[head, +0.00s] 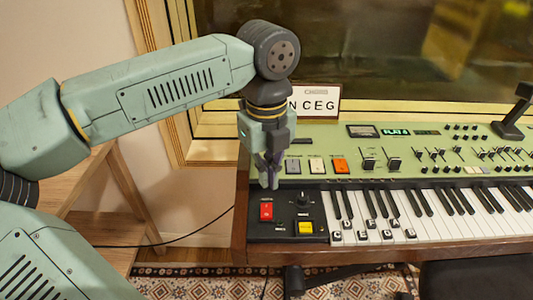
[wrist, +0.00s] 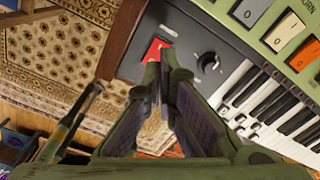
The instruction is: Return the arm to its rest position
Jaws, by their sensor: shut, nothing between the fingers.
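My arm reaches in from the left in the head view. My gripper (head: 269,186) points down above the left end of the keyboard's control panel. Its fingers come together at the tips with nothing between them. In the wrist view, the fingers (wrist: 163,66) converge just below a red switch (wrist: 157,50). The red switch also shows in the head view (head: 266,211), a little below the fingertips. I cannot tell the exact height of the tips above the panel.
The green keyboard (head: 440,150) spans the right side, with sliders and a black knob (head: 303,200). A yellow switch (head: 306,228) sits near the panel's front edge. A letter card (head: 318,102) stands behind. A wooden stand (head: 120,195) is at left. Patterned rug (head: 210,284) covers the floor.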

